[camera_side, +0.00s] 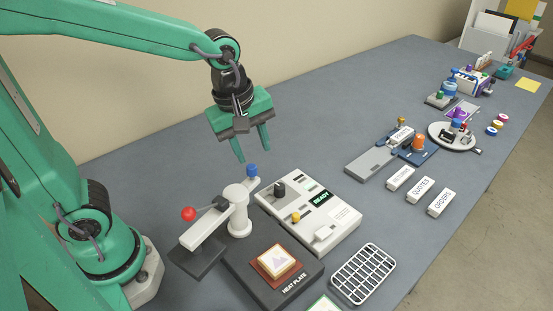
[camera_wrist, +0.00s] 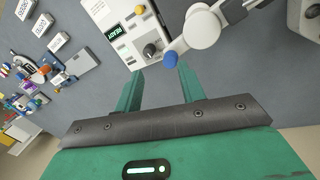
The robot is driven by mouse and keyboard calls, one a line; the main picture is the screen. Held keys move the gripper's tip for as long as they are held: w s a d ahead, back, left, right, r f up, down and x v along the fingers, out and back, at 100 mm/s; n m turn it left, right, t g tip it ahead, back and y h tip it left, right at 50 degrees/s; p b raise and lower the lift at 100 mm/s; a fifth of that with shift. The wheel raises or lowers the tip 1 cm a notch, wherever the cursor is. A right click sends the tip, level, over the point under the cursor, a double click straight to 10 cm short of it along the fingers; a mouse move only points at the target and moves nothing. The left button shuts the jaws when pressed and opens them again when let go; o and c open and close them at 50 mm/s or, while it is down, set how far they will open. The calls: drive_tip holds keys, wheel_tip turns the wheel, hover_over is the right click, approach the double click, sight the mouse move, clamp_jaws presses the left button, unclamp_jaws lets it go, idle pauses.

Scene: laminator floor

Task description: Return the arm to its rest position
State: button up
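My gripper (camera_side: 250,148) is green with a grey bar and hangs above the table, fingers pointing down. Its two fingers stand apart with nothing between them. In the wrist view my gripper (camera_wrist: 158,78) also shows a clear gap between the fingers. It is above and behind the white press lever post (camera_side: 238,213), and apart from it. The blue knob (camera_wrist: 170,57) of that lever shows just beyond the fingertips in the wrist view.
A control box (camera_side: 322,228) reading READY and a heat plate (camera_side: 262,290) stand close by. A wire rack (camera_side: 362,273) lies at the front. Labelled blocks (camera_side: 420,189) and stamping tools (camera_side: 452,136) stand to the right. The table's back left (camera_side: 165,165) is clear.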

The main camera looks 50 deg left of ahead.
drive_tip(key=s+a+r+m+t, duration=0.3)
drive_tip(key=s+a+m, duration=0.3)
drive_tip(key=m, duration=0.9)
drive_tip(key=s, duration=0.2)
drive_tip(key=shift+s+a+r+y, duration=0.3)
drive_tip(key=shift+s+a, duration=0.1)
